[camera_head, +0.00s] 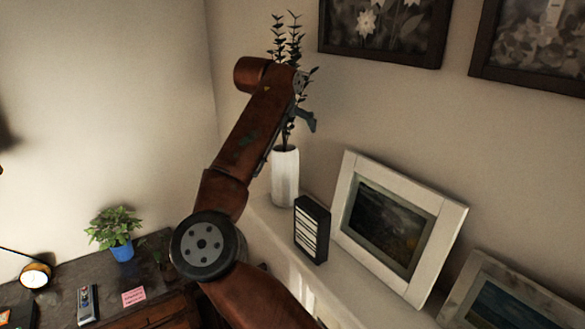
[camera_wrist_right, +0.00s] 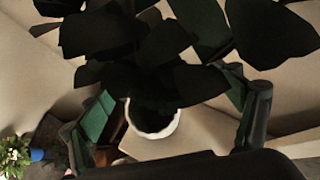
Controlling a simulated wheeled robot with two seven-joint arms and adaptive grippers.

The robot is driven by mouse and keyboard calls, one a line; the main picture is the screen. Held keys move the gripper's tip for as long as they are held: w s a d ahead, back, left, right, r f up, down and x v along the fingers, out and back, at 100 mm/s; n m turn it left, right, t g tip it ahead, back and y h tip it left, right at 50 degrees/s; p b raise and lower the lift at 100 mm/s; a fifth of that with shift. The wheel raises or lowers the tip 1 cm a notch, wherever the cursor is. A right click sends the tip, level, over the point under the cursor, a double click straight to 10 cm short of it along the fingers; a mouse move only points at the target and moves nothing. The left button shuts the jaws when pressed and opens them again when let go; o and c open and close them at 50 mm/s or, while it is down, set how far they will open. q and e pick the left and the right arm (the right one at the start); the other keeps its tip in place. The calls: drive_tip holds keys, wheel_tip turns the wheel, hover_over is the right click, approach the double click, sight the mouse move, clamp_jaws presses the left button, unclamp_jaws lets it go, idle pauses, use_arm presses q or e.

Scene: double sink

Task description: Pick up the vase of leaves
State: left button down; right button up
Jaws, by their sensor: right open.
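The vase (camera_head: 285,178) is white and tall and stands upright on the white ledge, with dark leaves (camera_head: 289,45) rising from it. My right gripper (camera_head: 305,105) is up at the leaves, above the vase's mouth, partly hidden behind my right arm. In the right wrist view, my right gripper (camera_wrist_right: 168,112) is open, with its green-padded fingers apart on either side of the view. The vase's white rim (camera_wrist_right: 153,133) shows between and beyond the fingers, and dark leaves (camera_wrist_right: 160,45) cover the upper part. I cannot tell whether the fingers touch the leaves. My left gripper is not in view.
A black box-like object (camera_head: 311,230) and a white picture frame (camera_head: 350,232) stand on the ledge (camera_head: 345,300) right of the vase. Dark-framed pictures (camera_head: 385,58) hang above. A potted plant (camera_head: 122,249) and a lamp (camera_head: 35,275) stand on the dark desk at lower left.

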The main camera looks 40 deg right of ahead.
sight(281, 151)
drive_tip(key=a+f+y, duration=0.1)
drive_tip(key=a+f+y+p, duration=0.1)
drive_tip(key=a, duration=0.1)
drive_tip(key=a+f+y, duration=0.1)
drive_tip(key=f, duration=0.1)
drive_tip(key=shift+s+a+f+n+y, duration=0.1)
drive_tip(key=shift+s+a+n+y, duration=0.2)
drive_tip(key=shift+a+n, duration=0.1)
drive_tip(key=shift+a+f, duration=0.15)
drive_tip(key=shift+f, duration=0.2)
drive_tip(key=p+x, duration=0.2)
drive_tip(key=x, duration=0.5)
drive_tip(key=shift+s+p, duration=0.2)
drive_tip(key=shift+p, duration=0.15)
drive_tip(key=shift+w+d+f, duration=0.2)
drive_tip(key=shift+d+f, duration=0.1)
drive_tip(key=shift+f, duration=0.1)
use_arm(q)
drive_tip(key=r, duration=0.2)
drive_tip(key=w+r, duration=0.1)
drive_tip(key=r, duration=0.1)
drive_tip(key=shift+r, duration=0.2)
use_arm(e)
drive_tip(key=shift+a, duration=0.1)
drive_tip(key=shift+c, duration=0.2)
drive_tip(key=shift+s+r, duration=0.1)
drive_tip(key=shift+c, duration=0.9)
drive_tip(key=c, duration=1.7)
drive_tip(key=shift+r, duration=0.1)
drive_tip(key=shift+c, duration=0.2)
